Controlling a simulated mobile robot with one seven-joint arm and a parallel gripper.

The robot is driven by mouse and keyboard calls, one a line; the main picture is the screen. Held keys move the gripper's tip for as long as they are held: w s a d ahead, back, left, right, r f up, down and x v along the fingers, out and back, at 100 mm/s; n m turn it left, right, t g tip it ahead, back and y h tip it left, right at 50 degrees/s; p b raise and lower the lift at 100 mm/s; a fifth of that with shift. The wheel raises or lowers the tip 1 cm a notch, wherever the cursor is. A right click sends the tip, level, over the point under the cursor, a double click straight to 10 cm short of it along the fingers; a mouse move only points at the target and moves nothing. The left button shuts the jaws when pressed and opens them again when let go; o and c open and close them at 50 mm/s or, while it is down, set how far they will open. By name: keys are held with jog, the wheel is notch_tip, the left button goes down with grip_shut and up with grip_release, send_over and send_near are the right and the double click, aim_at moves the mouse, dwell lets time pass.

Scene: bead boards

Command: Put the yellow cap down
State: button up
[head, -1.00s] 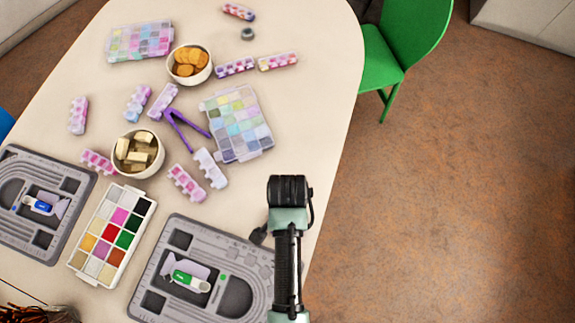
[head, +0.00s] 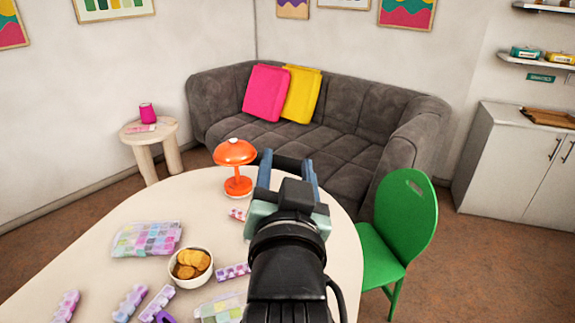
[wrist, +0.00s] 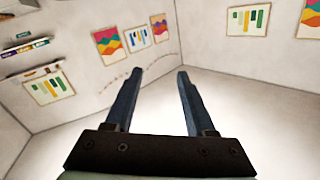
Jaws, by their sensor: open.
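I see no yellow cap in either view. My gripper (head: 287,168) is raised over the right side of the table (head: 331,226) in the head view, pointing away toward the sofa. In the wrist view, the two blue fingers of my gripper (wrist: 160,74) stand apart with nothing between them. My arm hides part of the table's right side.
On the table are an orange lamp (head: 236,168), a bowl of biscuits (head: 177,281) and a bead box (head: 147,239). A green chair (head: 405,225) stands at the right edge. A grey sofa (head: 345,115) is behind.

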jog(key=s+r+n+t, duration=0.1)
jog(key=s+r+t, duration=0.3)
jog(key=r, duration=0.8)
jog(key=s+r+n+t, duration=0.2)
jog(key=s+r+t, duration=0.3)
jog(key=s+r, duration=0.4)
notch_tip(320, 180, up, 4)
jog(key=shift+s+r+t, duration=0.15)
jog(key=shift+s+t, duration=0.05)
jog(key=shift+t, duration=0.1)
